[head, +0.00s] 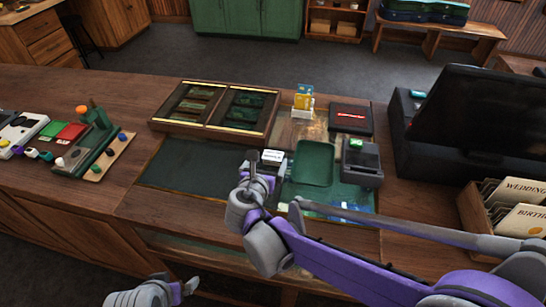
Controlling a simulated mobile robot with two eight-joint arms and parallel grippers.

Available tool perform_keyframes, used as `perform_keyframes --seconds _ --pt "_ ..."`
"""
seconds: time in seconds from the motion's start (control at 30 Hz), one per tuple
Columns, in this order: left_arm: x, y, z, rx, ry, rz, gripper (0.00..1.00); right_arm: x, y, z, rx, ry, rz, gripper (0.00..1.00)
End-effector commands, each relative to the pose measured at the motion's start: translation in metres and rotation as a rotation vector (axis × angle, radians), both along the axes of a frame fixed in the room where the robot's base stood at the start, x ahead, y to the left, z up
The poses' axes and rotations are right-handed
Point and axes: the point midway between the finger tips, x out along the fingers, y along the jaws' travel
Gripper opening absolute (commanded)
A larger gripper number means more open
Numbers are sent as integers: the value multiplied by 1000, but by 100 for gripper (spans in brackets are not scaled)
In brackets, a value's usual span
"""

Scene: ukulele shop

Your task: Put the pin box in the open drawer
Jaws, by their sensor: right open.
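A small box with a white, lettered top (273,156) sits on the counter beside the green tray; it may be the pin box, but I cannot read its label. My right gripper (257,168) is open just left of this box, its fingers partly blocking the view; I cannot tell if they touch it. My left gripper (182,289) is low at the bottom edge, in front of the counter and away from the box; its jaws are unclear.
A green tray (313,163), a dark device (361,163) and a divided wooden case (217,109) surround the work area. The dark mat (185,176) is mostly clear.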

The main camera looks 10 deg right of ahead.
Motion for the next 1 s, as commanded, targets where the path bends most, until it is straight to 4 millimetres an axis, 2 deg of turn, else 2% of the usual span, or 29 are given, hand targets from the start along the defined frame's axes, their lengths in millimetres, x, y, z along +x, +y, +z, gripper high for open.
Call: perform_keyframes --seconds 0.4,0.7,0.77,1.0 --pt "1 0 4 0 -2 0 100 39 -22 -23 0 0 -1 100" --pt "1 0 4 0 -2 0 100 43 -24 -26 0 0 1 100" --pt "1 0 4 0 -2 0 100 43 -24 -26 0 0 1 91" --pt "1 0 4 0 -2 0 100 43 -24 -26 0 0 1 48"
